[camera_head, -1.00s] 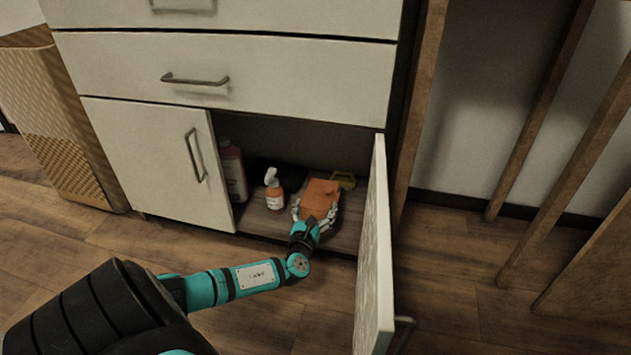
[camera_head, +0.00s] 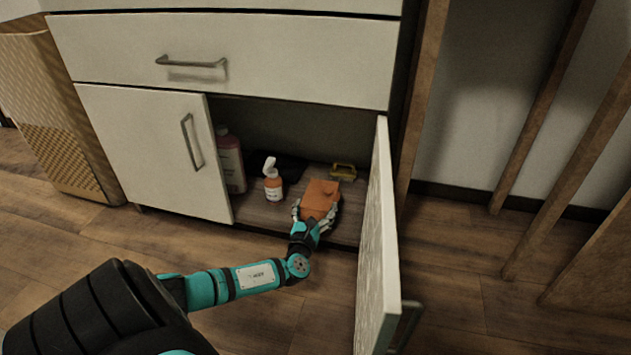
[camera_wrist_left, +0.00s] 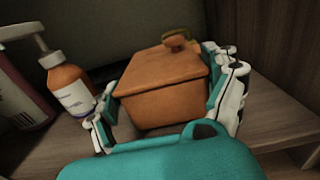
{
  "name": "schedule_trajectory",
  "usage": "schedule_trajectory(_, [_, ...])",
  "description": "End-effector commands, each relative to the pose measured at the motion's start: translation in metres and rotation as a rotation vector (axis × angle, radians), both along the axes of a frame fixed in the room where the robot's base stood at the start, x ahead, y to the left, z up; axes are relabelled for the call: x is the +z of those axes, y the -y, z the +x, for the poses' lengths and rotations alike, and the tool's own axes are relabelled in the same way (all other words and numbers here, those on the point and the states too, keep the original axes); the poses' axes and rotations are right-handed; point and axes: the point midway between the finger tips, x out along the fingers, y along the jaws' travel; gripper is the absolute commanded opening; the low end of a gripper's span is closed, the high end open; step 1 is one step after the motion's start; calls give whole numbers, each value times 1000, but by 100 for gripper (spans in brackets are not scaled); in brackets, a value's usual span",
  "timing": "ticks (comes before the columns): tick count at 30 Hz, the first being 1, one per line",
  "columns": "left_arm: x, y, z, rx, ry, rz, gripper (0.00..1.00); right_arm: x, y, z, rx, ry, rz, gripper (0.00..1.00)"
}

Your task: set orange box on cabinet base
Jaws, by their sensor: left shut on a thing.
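The orange box (camera_head: 320,196) is inside the open lower cabinet, near its front right. It has a lid with a small round knob, which shows in the left wrist view (camera_wrist_left: 165,85). My left gripper (camera_head: 316,214) is shut on the orange box, with fingers on both of its sides. The cabinet base (camera_head: 262,211) is a brown wooden board under it. I cannot tell whether the box's underside touches the board. My right gripper is not in view.
An orange spray bottle (camera_head: 273,181) stands left of the box, with a pinkish bottle (camera_head: 231,160) further left. A yellow object (camera_head: 343,171) lies behind the box. The open cabinet door (camera_head: 376,245) stands close on the right; the closed door (camera_head: 155,150) is on the left.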

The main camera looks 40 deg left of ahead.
Motion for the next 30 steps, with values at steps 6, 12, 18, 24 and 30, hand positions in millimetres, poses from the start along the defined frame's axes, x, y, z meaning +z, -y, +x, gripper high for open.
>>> schedule_trajectory(6, [-5, 0, 0, 0, 1, 0, 28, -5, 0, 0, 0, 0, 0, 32])
schedule_trajectory(12, [-7, 0, 0, 0, 1, 0, 91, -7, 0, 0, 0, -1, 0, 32])
schedule_trajectory(18, [-7, 0, 0, 0, 1, 0, 100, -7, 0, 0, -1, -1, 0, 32])
schedule_trajectory(24, [-8, 2, -3, -1, 0, -1, 100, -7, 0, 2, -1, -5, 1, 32])
schedule_trajectory(30, [-9, 17, -31, -3, -4, -2, 100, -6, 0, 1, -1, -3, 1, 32])
